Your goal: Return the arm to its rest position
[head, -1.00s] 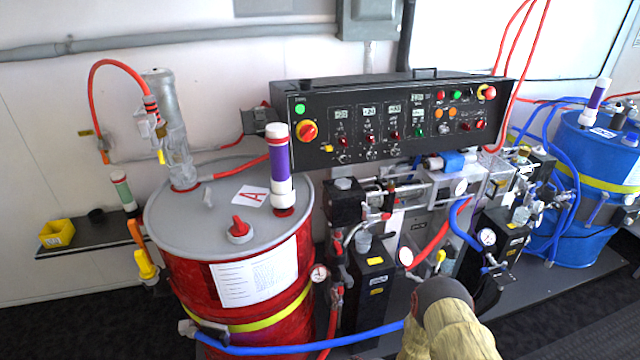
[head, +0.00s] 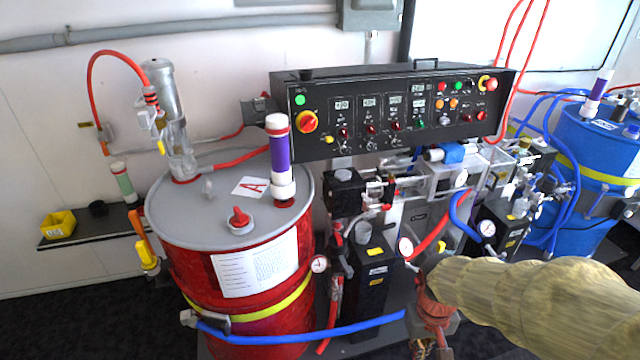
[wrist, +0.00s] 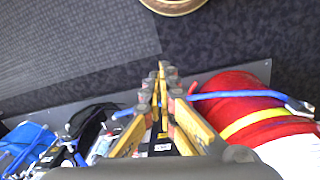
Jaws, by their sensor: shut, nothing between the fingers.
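My arm (head: 530,298), in a beige cover, reaches in from the right edge of the head view and bends down in front of the machine. Its lower end runs out at the bottom edge, so the fingertips do not show clearly there. In the wrist view my gripper (wrist: 163,82) has yellow fingers that come together at the tips, shut with nothing held. It points at the dark floor in front of the machine. The red drum (head: 240,285) stands left of the arm in the head view, apart from it.
The black control panel (head: 385,112) stands behind pumps and gauges. A blue hose (head: 300,335) crosses low in front, close to my gripper. A blue drum (head: 585,150) is at the right. In the wrist view, dark floor (wrist: 80,50) is free beyond the base plate.

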